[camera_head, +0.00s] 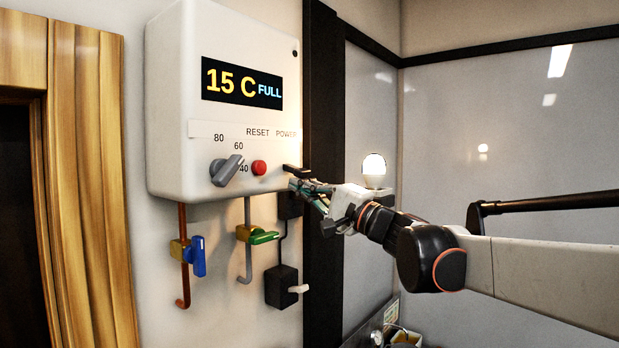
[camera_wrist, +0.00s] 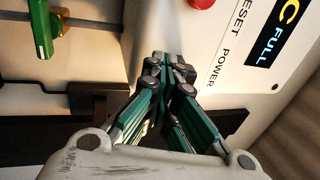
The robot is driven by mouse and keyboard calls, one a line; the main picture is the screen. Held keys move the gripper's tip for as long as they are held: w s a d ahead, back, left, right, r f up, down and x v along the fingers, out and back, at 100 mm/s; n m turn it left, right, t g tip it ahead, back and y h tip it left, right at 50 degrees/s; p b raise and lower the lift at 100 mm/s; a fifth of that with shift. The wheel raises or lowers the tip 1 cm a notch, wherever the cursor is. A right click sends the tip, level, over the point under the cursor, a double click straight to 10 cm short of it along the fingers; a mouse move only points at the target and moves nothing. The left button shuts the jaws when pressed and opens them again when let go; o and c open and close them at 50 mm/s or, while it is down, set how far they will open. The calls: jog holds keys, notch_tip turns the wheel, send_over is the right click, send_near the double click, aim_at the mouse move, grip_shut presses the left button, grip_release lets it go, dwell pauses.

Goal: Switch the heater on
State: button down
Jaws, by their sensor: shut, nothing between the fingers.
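The white heater (camera_head: 172,110) hangs on the wall; its display (camera_head: 241,84) reads 15 C and FULL. A grey dial (camera_head: 226,170) points up toward the 60 mark. A red button (camera_head: 259,168) sits below the RESET label. The POWER label (camera_head: 286,134) is at the right; the switch under it is hidden by my gripper. My gripper (camera_head: 296,180) is shut and empty, at the heater's lower right corner. In the wrist view my gripper (camera_wrist: 172,62) has its fingertips together beside the POWER label (camera_wrist: 217,70); I cannot tell whether they touch the heater.
Below the heater are a blue-handled valve (camera_head: 198,257), a green-handled valve (camera_head: 262,236) and a black box (camera_head: 281,288) with a pale lever on a cord. A dark post (camera_head: 323,120) stands close to the right. A lit bulb (camera_head: 374,168) is behind my arm.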

jog(key=shift+r+p, duration=0.65)
jog(key=shift+r, duration=0.55)
jog(key=shift+s+d+f, duration=0.1)
jog(key=r+v, duration=0.1)
jog(key=v, duration=0.8)
jog(key=shift+s+d+r+b, duration=0.25)
jog(key=shift+s+d+b, duration=0.1)
jog(key=shift+d+b, duration=0.1)
jog(key=shift+f, duration=0.1)
